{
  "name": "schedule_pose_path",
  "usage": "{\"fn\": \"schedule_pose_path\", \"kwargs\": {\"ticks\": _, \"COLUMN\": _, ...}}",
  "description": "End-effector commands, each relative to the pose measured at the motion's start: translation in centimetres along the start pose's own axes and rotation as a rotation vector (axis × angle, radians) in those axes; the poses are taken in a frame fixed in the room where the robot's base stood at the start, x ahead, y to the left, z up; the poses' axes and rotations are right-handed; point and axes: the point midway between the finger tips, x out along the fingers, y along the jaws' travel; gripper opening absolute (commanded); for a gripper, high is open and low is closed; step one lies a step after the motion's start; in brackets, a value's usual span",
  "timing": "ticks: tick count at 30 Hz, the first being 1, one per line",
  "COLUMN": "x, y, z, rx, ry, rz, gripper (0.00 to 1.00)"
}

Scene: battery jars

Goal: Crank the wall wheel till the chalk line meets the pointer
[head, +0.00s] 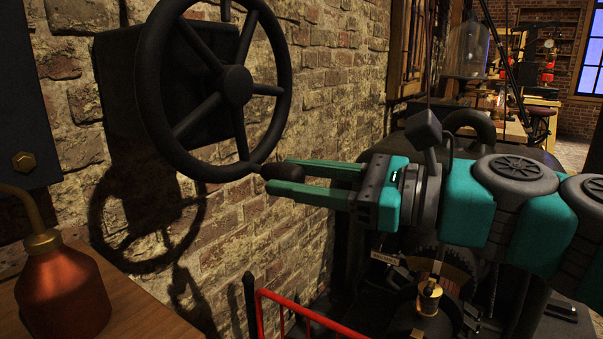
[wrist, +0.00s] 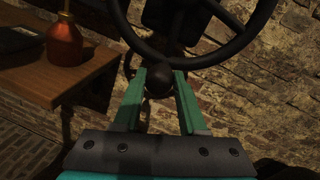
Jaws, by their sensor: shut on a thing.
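The black spoked wall wheel (head: 236,85) is mounted on a dark block on the brick wall, at the upper left of the head view. A dark rounded crank handle (head: 284,171) sits at the bottom of its rim. My gripper (head: 277,173) reaches in from the right, its green fingers shut around this handle. In the wrist view the knob (wrist: 159,82) lies between both fingers, with the wheel rim (wrist: 197,62) just beyond. I cannot make out a chalk line or a pointer in either view.
A copper oil can (head: 62,292) stands on a wooden bench (head: 135,312) at the lower left. A red rail (head: 310,315) runs below my gripper. A dark machine with a toothed gear (head: 440,262) stands below my arm. The brick wall (head: 330,75) is close behind the wheel.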

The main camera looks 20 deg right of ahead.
Motion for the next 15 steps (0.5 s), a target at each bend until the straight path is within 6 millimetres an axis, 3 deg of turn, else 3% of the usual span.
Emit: {"fn": "schedule_pose_path", "kwargs": {"ticks": 15, "x": 0.07, "y": 0.26, "z": -0.25, "rx": 0.064, "ry": -0.006, "rz": 0.003, "gripper": 0.0}}
